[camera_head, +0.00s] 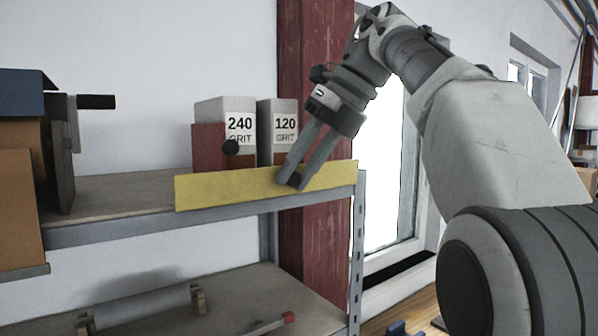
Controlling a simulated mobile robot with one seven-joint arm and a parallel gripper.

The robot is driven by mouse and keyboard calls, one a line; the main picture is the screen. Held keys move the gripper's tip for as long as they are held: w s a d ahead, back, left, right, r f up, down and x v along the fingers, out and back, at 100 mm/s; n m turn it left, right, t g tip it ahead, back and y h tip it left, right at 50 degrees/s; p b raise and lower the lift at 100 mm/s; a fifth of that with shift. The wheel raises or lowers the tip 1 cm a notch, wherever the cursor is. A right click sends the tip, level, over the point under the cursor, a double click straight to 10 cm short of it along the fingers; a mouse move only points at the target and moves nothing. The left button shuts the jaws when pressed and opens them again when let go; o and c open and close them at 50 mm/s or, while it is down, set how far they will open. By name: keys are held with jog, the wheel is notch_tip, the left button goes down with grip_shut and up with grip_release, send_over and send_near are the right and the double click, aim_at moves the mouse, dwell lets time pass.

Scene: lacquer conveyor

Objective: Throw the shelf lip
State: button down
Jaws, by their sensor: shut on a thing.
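The shelf lip is a long yellow strip (228,191) along the front edge of the upper shelf, at its right end. It stands upright and covers the lower front of the boxes behind it. My gripper (289,182) reaches down from the upper right, and its fingertips are at the middle of the strip. It is shut on the strip. The exact contact of the far finger is hidden.
Two grit boxes, marked 240 (240,130) and 120 (285,125), stand behind the strip. An orange-brown box (18,190) stands at left. The lower shelf (235,290) holds a grey roller (140,305).

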dwell(0.4)
jog(key=c, duration=0.7)
grip_release()
jog(key=shift+o, duration=0.2)
jog(key=shift+r, duration=0.1)
